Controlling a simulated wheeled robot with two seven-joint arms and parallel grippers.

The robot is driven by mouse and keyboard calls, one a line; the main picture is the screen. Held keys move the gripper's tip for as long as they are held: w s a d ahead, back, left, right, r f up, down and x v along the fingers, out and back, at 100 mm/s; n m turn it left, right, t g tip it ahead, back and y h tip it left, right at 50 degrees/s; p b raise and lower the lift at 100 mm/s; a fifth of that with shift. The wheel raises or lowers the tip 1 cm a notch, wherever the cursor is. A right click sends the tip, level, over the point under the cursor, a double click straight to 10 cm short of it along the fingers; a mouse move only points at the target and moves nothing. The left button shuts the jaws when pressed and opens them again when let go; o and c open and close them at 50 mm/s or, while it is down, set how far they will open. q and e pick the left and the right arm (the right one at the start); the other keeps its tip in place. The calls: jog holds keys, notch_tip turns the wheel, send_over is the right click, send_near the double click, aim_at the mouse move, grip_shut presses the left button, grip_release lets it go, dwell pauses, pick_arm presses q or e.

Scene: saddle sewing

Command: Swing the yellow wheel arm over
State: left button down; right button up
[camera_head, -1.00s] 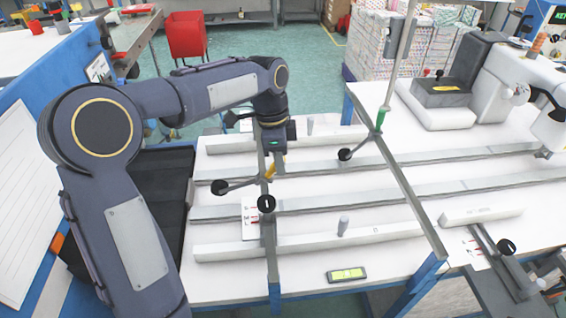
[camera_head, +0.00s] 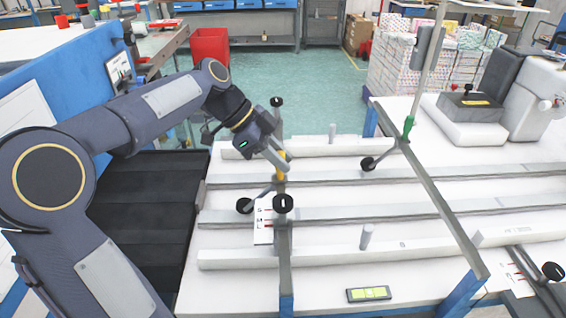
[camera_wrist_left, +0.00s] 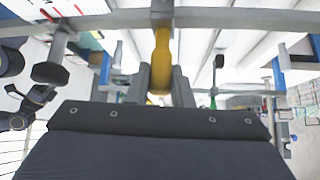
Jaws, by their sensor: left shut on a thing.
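The yellow handle (camera_head: 281,167) of the wheel arm stands on the rail at the left of the white table. Its grey bar runs down-left to a black wheel (camera_head: 244,205). My left gripper (camera_head: 283,158) comes in tilted from the upper left and is shut on the yellow handle, partly hiding it. In the left wrist view the yellow handle (camera_wrist_left: 161,50) sits between the two grey fingers. My right gripper is not in view.
A similar wheel arm with a green handle (camera_head: 408,126) stands to the right. Black knobs (camera_head: 283,203) (camera_head: 276,101) sit at both ends of the left rail. A grey machine (camera_head: 470,105) stands at the back right. A small display (camera_head: 369,294) lies at the front edge.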

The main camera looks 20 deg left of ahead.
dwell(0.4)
pick_arm(q)
jog(key=c, duration=1.3)
grip_release()
jog(key=v, duration=0.7)
jog(key=shift+a+r, duration=0.3)
jog(key=shift+s, duration=0.1)
jog(key=s+d+f+n+t+y+p, duration=0.1)
jog(key=s+d+f+n+y+p, duration=0.1)
jog(key=s+d+f+n, duration=0.2)
jog(key=s+d+f+n+t+y+p, duration=0.1)
jog(key=s+d+f+n+t+p, duration=0.1)
jog(key=s+f+n, duration=0.7)
jog(key=s+d+n, duration=0.1)
jog(key=s+n, duration=0.2)
jog(key=s, duration=0.5)
jog(key=shift+d+y, duration=0.4)
